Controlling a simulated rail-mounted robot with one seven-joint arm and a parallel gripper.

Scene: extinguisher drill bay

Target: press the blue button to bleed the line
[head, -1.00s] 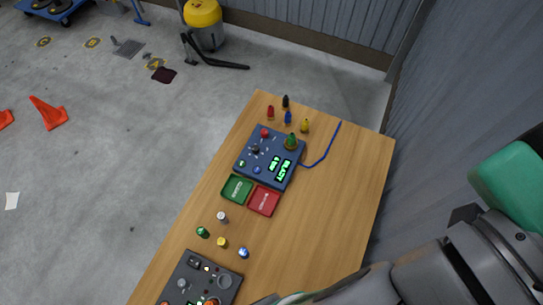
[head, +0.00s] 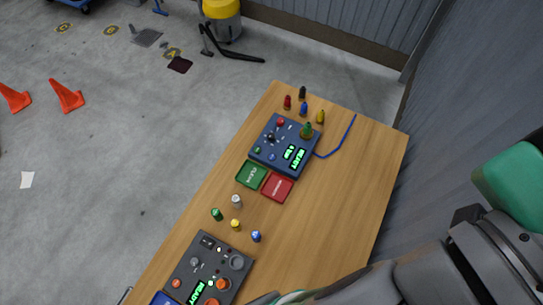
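A blue control box (head: 254,154) sits on the wooden table. A small blue button (head: 272,156) is on its front part, beside a small green button (head: 257,150). The box also has a red knob (head: 280,122), a dark lever (head: 270,137) and a green knob-like piece (head: 307,130) at its far right corner. Its green display (head: 298,158) appears to read READY. Whether the blue button is pressed is too small to tell. My arm comes in from the lower right. My gripper is not in view, and nothing visible of my arm touches the blue button.
Green (head: 251,174) and red (head: 278,187) trays lie before the box. Small coloured pieces stand behind it and nearer, including a blue one (head: 256,237). A dark panel (head: 183,265) with a READY display is at the near end. The table's right side (head: 345,175) is clear.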

